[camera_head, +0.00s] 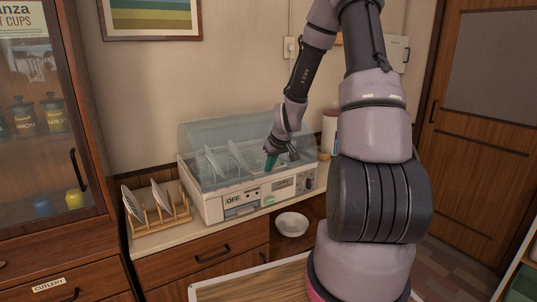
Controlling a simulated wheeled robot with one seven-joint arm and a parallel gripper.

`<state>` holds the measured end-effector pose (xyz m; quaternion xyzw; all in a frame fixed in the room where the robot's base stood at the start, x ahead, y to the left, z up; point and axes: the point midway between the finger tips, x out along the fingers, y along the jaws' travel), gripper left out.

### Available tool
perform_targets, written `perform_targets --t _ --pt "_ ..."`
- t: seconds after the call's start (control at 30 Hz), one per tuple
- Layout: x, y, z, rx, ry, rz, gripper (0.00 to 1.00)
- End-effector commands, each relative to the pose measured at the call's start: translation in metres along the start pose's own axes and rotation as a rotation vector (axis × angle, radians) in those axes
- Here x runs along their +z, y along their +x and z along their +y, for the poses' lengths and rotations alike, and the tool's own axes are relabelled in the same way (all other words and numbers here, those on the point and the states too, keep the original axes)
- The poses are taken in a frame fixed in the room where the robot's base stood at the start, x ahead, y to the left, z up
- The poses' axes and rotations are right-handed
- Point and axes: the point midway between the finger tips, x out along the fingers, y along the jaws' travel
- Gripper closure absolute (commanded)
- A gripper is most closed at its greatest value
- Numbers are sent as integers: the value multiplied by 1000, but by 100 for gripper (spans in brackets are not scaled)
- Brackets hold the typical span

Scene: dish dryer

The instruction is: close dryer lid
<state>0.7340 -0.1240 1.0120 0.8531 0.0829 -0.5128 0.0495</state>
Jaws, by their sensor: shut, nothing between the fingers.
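The dish dryer (245,198) is a white box with a front panel that reads "OFF". It stands on the counter against the wall. Its clear, bluish lid (215,134) is raised and stands at the back over the rack. Plates (212,165) stand in the rack inside. My gripper (270,164) points down at the front of the dryer, right of its middle, with teal fingertips near the front rim. It is shut with nothing in it. I cannot tell whether the fingertips touch the dryer.
A wooden plate rack (160,212) with white plates stands on the counter left of the dryer. A white bowl (291,224) sits in an open shelf below. A paper roll (329,132) stands behind right. A glass cabinet (45,110) is at the left.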

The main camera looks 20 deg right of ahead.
Motion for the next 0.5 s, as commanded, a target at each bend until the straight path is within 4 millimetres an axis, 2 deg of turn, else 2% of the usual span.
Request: perform_targets --t 0.2,0.5 --pt "14 16 0 -2 2 -7 100" --pt "21 21 1 -2 5 -15 100"
